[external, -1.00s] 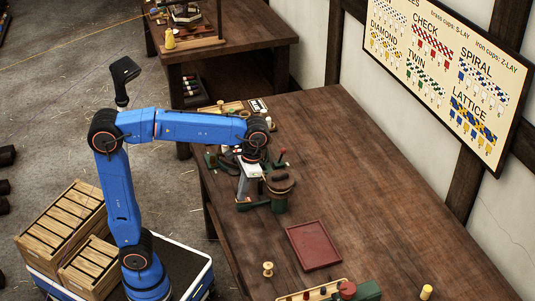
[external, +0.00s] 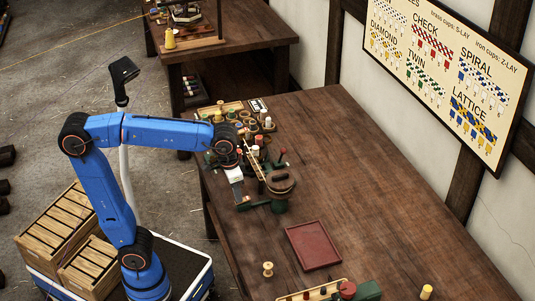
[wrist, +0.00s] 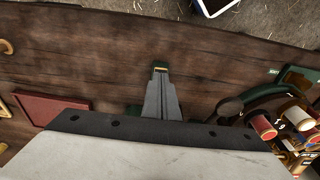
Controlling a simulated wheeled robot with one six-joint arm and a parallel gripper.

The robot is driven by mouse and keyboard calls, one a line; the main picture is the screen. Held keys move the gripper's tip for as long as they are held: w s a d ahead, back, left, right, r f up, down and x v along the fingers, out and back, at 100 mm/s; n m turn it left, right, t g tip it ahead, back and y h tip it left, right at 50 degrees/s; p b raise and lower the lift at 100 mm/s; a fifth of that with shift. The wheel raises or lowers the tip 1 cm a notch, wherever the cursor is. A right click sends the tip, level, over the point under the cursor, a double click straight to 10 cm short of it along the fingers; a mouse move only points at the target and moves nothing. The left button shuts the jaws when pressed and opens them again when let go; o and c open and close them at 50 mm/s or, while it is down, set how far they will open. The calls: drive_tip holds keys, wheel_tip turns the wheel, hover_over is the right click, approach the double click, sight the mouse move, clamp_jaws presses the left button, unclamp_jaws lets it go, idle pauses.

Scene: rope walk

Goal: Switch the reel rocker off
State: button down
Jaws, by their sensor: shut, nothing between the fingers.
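A green machine with a brown round top (external: 280,181) stands near the bench's left edge, with a low green foot (external: 252,205) reaching left from it. I cannot pick out the reel rocker or its position; it is too small or hidden. My gripper (external: 238,197) is shut and empty, pointing down just left of the brown top, close to the green foot. Whether it touches the foot is unclear. In the wrist view the closed fingers (wrist: 160,75) point at the bench, and bits of green (wrist: 136,110) show beside and partly behind them.
The dark wooden bench (external: 365,180) is mostly clear to the right. A red tray (external: 313,246) and a wooden spool (external: 268,269) lie nearer the camera. Spools and cups (external: 250,120) crowd behind my gripper. Another green machine (external: 368,290) stands at the lower edge.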

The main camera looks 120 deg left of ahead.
drive_tip(key=shift+a+f, duration=0.15)
drive_tip(key=shift+f, duration=0.3)
drive_tip(key=shift+w+a, duration=0.45)
drive_tip(key=shift+a, duration=0.05)
drive_tip(key=shift+r, duration=0.6)
wheel_tip(320, 180, up, 14)
drive_tip(key=s+d, duration=0.1)
drive_tip(key=shift+s+d+f, duration=0.15)
drive_tip(key=shift+s+d, duration=0.1)
drive_tip(key=shift+d, duration=0.1)
